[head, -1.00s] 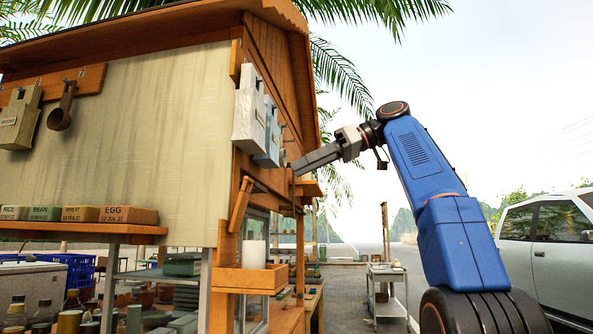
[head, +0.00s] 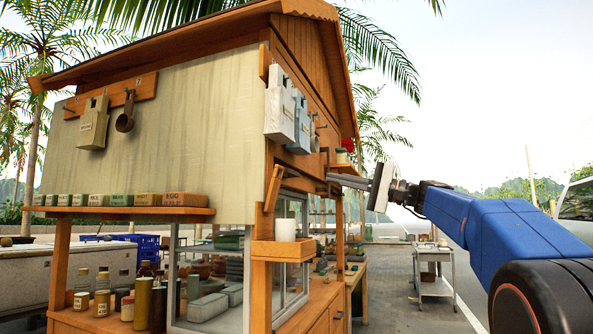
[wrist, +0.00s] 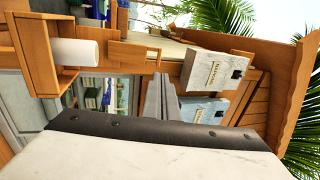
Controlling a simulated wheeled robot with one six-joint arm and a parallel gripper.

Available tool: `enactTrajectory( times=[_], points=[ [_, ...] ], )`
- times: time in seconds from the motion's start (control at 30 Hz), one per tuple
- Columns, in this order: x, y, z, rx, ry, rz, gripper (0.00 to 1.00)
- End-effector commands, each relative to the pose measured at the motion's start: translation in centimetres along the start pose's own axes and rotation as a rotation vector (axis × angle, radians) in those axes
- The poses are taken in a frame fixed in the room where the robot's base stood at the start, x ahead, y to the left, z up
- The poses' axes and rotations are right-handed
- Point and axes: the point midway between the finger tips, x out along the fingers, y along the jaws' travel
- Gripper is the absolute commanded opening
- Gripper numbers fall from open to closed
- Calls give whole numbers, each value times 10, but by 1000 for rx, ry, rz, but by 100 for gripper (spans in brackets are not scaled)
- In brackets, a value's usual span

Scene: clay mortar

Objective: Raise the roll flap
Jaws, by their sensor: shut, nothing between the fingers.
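A large beige sheet (head: 190,145), which looks like the roll flap, hangs down over the side wall of the wooden stall. My gripper (head: 330,181) is shut and empty, pointing left at the stall's front corner below the hanging bags. Whether its tips touch the stall I cannot tell. In the wrist view the shut grey fingers (wrist: 160,80) point up the picture towards the stall front. A slanted wooden bar (head: 273,187) sits on the corner post, left of the fingertips.
White and blue-grey bags (head: 279,103) hang above the gripper. A wooden box (head: 283,250) with a white roll (head: 285,230) juts out below. A shelf (head: 120,212) holds labelled boxes. A metal cart (head: 432,270) stands on open paving at right.

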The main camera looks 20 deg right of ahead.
Motion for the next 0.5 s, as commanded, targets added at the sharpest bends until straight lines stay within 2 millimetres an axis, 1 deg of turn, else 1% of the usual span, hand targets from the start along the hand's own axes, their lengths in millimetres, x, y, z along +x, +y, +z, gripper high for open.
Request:
enactTrajectory(
  times=[0.07,0.17,0.27,0.5],
  points=[
    [3,1,-1,11,2,-3,0],
    [12,1,0,10,0,-3,0],
    [26,2,0,9,-1,-2,0],
    [66,2,0,7,-2,-2,0]
  ],
)
